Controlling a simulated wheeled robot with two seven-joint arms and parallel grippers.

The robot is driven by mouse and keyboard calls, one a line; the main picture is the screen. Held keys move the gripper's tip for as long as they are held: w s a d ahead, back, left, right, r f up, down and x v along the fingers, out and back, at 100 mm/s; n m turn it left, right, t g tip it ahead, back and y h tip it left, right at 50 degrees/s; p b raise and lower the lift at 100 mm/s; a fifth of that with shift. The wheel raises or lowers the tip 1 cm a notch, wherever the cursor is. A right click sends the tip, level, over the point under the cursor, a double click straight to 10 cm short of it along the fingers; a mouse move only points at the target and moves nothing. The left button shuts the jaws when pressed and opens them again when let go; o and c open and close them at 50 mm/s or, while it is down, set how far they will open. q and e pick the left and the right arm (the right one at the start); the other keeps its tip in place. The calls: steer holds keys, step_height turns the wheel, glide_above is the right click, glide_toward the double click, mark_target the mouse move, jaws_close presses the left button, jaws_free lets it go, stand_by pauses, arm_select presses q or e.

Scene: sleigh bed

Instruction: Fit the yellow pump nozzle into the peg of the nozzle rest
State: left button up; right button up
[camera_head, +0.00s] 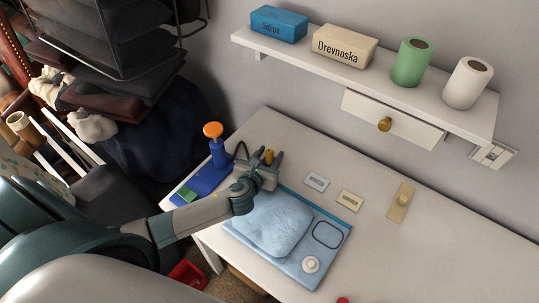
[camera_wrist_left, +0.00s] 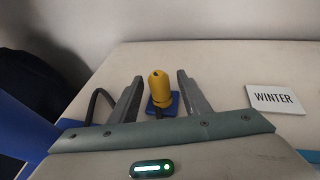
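The yellow pump nozzle (camera_head: 269,157) stands at the back left of the white table, just past my left gripper. In the left wrist view the nozzle (camera_wrist_left: 158,88) is upright on a small blue base (camera_wrist_left: 173,103); whether a peg is inside it is hidden. My left gripper (camera_head: 264,162) is open, and its fingers (camera_wrist_left: 158,95) stand on either side of the nozzle with gaps. A blue pump (camera_head: 218,155) with an orange round top stands to the left, and a dark hose (camera_wrist_left: 93,104) curves beside the left finger. My right gripper is out of view.
A light blue pad (camera_head: 272,224) lies on a blue mat (camera_head: 292,268) in front of the gripper. Small label cards (camera_head: 316,181) and a wooden plate (camera_head: 400,203) lie to the right. A wall shelf (camera_head: 440,99) with a drawer (camera_head: 392,120) hangs behind. The table's right part is clear.

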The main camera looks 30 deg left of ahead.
arm_select(q)
steer(key=shift+s, duration=0.15)
steer(key=shift+s+d+r, duration=0.15)
steer(key=shift+s+r, duration=0.1)
steer(key=shift+s, duration=0.35)
steer(key=b+v, duration=0.2)
steer(key=v, duration=1.2)
steer(key=shift+s, duration=0.25)
steer(key=shift+s+r, duration=0.3)
steer(key=shift+s, duration=0.35)
